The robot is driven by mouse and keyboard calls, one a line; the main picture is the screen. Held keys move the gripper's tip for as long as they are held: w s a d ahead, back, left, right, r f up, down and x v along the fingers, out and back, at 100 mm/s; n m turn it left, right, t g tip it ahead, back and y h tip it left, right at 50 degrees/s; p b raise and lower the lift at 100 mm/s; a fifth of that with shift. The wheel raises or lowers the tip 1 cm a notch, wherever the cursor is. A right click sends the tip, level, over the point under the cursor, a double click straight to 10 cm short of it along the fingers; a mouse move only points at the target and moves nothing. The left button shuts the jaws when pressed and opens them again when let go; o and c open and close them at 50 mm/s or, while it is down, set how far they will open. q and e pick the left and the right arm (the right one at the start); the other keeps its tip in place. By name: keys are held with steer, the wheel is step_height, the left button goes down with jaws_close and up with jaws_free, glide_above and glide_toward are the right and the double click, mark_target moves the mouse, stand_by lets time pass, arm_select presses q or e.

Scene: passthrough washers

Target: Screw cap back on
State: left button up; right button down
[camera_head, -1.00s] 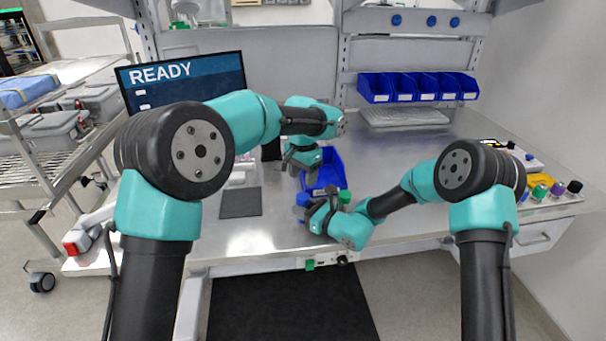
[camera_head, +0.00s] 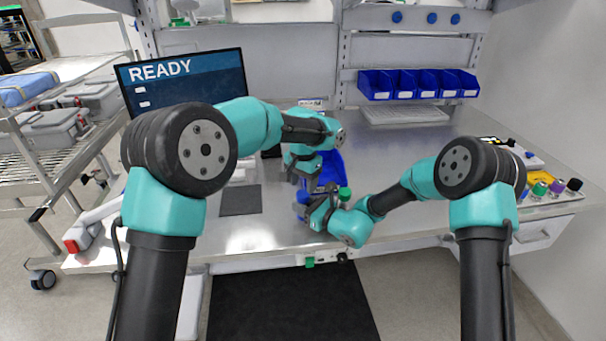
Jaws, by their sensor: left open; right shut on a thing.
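A small blue object (camera_head: 302,198) shows at the jaws of my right gripper (camera_head: 314,209), just above the front part of the worktable. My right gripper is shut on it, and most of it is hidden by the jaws. My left gripper (camera_head: 303,180) is open, points down, and sits just above the blue object. I cannot tell whether its fingers touch it. A green cap (camera_head: 345,192) stands just behind my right gripper's wrist; what is under it is hidden. I cannot tell a separate loose cap in either gripper.
A blue bin (camera_head: 331,167) stands right behind the grippers. A dark mat (camera_head: 240,201) lies to their left, before a READY monitor (camera_head: 185,78). Several coloured caps stand in a rack (camera_head: 548,197) at the right edge. The table right of centre is mostly clear.

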mark_target(304, 194)
arm_select(q)
steer(key=shift+f, duration=2.1)
steer(key=c, duration=0.7)
steer(key=o, duration=1.1)
steer(key=shift+c, duration=0.2)
steer(key=shift+d, duration=0.1)
steer(key=shift+r, duration=0.1)
step_height(304, 194, up, 12)
